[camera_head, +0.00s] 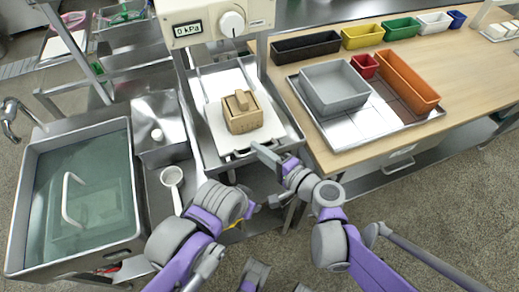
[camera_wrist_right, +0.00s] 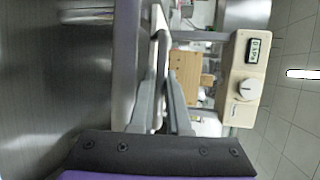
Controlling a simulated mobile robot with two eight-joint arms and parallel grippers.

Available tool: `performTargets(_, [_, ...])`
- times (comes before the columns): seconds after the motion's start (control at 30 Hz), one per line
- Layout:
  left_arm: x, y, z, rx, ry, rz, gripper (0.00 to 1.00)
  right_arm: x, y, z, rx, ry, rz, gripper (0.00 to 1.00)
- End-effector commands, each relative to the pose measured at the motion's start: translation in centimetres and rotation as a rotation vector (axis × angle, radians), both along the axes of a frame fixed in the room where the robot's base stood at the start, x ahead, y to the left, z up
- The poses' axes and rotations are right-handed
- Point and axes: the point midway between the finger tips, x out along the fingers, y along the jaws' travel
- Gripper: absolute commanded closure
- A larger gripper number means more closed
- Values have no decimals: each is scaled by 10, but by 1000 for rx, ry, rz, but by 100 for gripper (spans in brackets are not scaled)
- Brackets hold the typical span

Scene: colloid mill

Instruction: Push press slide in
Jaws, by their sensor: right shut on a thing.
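The press slide (camera_head: 218,122) is a white plate with a metal frame, lying under the press head (camera_head: 215,20) and extending toward me. A wooden box-shaped mold (camera_head: 243,122) with a raised piece on top sits on it. My right gripper (camera_head: 258,150) is at the slide's front edge, by the handle (camera_head: 240,153). In the right wrist view its fingers (camera_wrist_right: 164,75) are closed around a thin pale bar, with the wooden mold (camera_wrist_right: 187,68) and press head beyond. My left gripper (camera_head: 268,203) is low in front of the press, apart from the slide; its fingers are unclear.
A water-filled sink (camera_head: 130,240) and a white ladle (camera_head: 172,178) are on the left. On the right, a wooden table (camera_head: 460,75) bears a metal tray (camera_head: 345,140) with grey and orange bins, and several small coloured bins behind. The press posts flank the slide.

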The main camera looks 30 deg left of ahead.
Motion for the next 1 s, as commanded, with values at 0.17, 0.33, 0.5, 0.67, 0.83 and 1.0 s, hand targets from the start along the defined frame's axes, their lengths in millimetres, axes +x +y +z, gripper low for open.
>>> performTargets(0.17, [0,0,0,0,0,0,50,0,0,0,0,0,0,100])
performTargets(0.33, [0,0,0,0,0,0,50,0,0,0,0,0,0,100])
performTargets(0.5, [0,0,0,0,0,0,50,0,0,0,0,0,0,100])
performTargets(0.67, [0,0,0,0,0,0,50,0,0,0,0,0,0,100])
performTargets(0.83, [0,0,0,0,0,0,50,0,0,0,0,0,0,100])
performTargets(1.0, [0,0,-1,0,0,0,50,4,4,0,0,0,0,100])
